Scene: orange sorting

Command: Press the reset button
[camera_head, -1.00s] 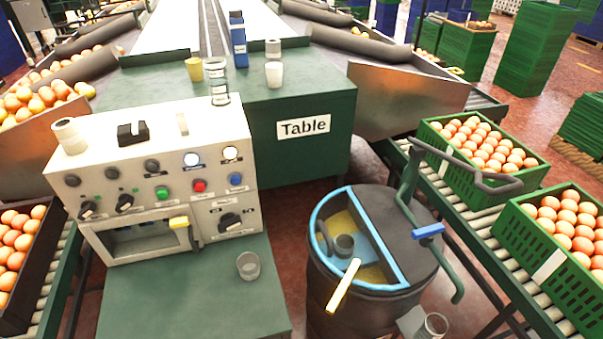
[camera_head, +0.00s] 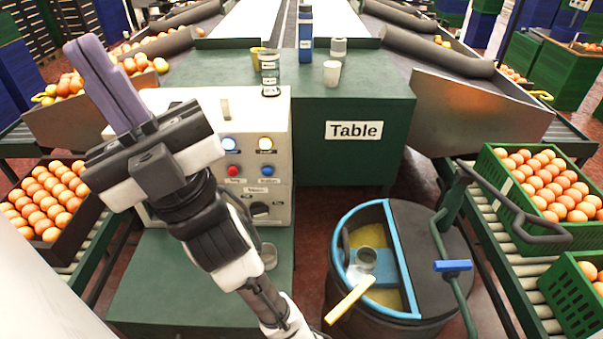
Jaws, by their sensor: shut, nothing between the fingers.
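The white control box (camera_head: 280,122) stands on a green table at left centre. Its front shows a red button (camera_head: 233,171), a blue button (camera_head: 266,170), two lit white lamps (camera_head: 265,144) and a black knob (camera_head: 261,209). The labels are too small to read, so I cannot tell which button is the reset. My gripper (camera_head: 86,46) is shut and empty, its fingers pointing up and left. It stands in front of the box's left part and hides the controls there. In the picture it is left of the red and blue buttons.
A dark bucket (camera_head: 440,225) with a blue-rimmed opening stands to the right. A clear cup (camera_head: 269,256) sits on the green table, partly behind my arm. A blue bottle (camera_head: 305,35) and cups stand behind the box. Egg-like oranges fill crates (camera_head: 520,190) at both sides.

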